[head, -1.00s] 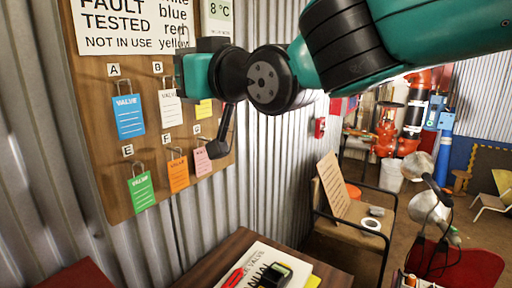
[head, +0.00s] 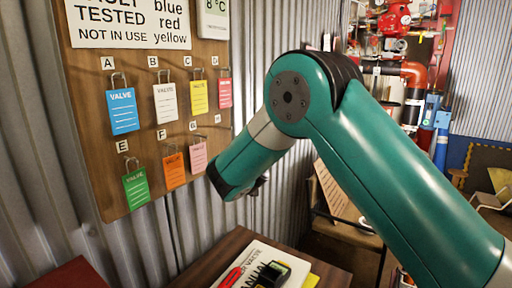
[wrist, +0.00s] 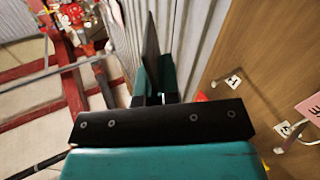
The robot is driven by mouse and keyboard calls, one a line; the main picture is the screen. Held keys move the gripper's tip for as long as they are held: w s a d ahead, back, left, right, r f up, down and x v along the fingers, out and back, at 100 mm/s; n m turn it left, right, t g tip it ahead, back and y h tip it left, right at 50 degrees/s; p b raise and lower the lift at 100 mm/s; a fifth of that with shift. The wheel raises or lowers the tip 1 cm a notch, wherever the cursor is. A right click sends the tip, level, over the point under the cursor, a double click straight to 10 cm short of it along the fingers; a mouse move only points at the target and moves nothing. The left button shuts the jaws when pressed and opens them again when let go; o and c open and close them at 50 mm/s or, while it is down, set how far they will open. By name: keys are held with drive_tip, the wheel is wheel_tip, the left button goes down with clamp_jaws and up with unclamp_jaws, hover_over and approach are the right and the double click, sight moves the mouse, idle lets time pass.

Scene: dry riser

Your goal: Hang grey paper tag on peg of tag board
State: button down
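The wooden tag board (head: 95,100) hangs on the corrugated wall at left in the head view and shows at right in the wrist view (wrist: 262,60). Several coloured tags hang on its lettered pegs. In the wrist view, a bare peg (wrist: 220,82) sits by a small label, and a pink tag (wrist: 310,108) hangs nearby. My gripper (wrist: 153,92) points along the wall beside the board, apart from it. A thin dark-grey sheet, seemingly the grey paper tag (wrist: 150,45), stands nearly edge-on between its fingers.
A wooden table (head: 205,262) with a manual and a dark device stands below the board. A bench with a leaning board (head: 335,190) is behind my arm. Red pipework (head: 410,75) stands at the back. The air right of the board is free apart from my arm.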

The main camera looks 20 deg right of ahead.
drive_tip(key=w+a+f+p, duration=0.1)
drive_tip(key=w+a+p, duration=0.1)
drive_tip(key=w+a, duration=0.3)
drive_tip(key=shift+w+a+f, duration=0.15)
drive_tip(key=shift+w+f, duration=0.15)
drive_tip(key=shift+w, duration=0.75)
idle(0.8)
drive_tip(key=c, duration=1.3)
unclamp_jaws()
drive_tip(key=shift+o, duration=0.2)
